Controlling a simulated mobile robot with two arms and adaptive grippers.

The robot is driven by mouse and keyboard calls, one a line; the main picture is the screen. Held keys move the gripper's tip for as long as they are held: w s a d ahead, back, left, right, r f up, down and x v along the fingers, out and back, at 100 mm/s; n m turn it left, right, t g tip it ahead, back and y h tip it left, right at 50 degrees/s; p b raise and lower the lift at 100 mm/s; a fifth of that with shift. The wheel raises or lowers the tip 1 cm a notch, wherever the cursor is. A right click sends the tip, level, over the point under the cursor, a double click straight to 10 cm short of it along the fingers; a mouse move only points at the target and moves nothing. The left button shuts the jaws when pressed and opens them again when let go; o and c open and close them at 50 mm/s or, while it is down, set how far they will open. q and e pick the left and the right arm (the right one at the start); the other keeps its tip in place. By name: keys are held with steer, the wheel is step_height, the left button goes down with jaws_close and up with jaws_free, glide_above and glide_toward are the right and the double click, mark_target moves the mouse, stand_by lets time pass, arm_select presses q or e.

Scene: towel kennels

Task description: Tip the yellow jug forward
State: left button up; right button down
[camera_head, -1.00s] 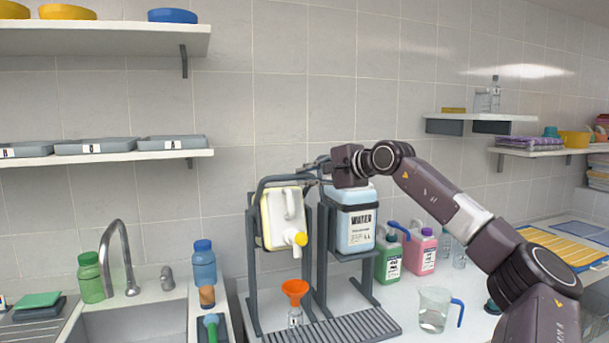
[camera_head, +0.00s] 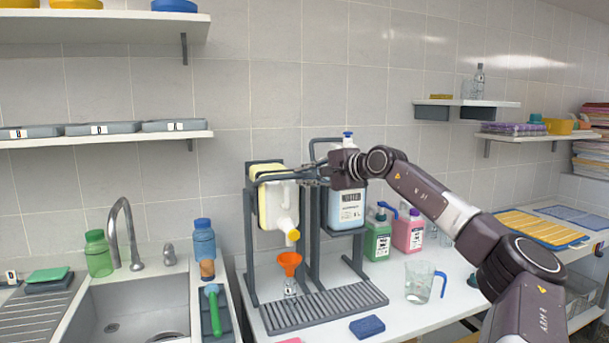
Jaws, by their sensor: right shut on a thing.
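The yellow jug (camera_head: 273,208), pale in front with yellow along its top and a yellow cap (camera_head: 293,235), sits in a grey tilting stand (camera_head: 250,232). It leans forward, its capped spout pointing down and to the right, above an orange funnel (camera_head: 289,262) in a small clear bottle (camera_head: 290,287). My right gripper (camera_head: 313,175) is at the upper right of the jug, shut on the grey bar of the jug's cradle. The fingertips are small and partly hidden against the bar. My left gripper is out of view.
A water jug (camera_head: 347,205) stands in the neighbouring stand, behind my right wrist. Green (camera_head: 377,238) and pink (camera_head: 409,232) bottles and a clear measuring jug (camera_head: 419,282) are to the right. A slatted drip tray (camera_head: 325,306) lies in front, with a blue sponge (camera_head: 367,326) beside it. A sink (camera_head: 140,305) is left.

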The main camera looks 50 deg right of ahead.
steer(key=f, duration=0.2)
steer(key=shift+w+a+f+g, duration=0.1)
steer(key=shift+a+f+g, duration=0.1)
steer(key=shift+f+g, duration=0.1)
steer(key=c, duration=1.9)
jaws_free()
steer(key=shift+s+r, duration=0.1)
steer(key=shift+s, duration=0.25)
steer(key=shift+c, duration=0.2)
steer(key=shift+r, duration=0.1)
steer(key=shift+r, duration=0.2)
steer(key=shift+s+r, duration=0.1)
steer(key=shift+r, duration=0.05)
steer(key=shift+a, duration=0.1)
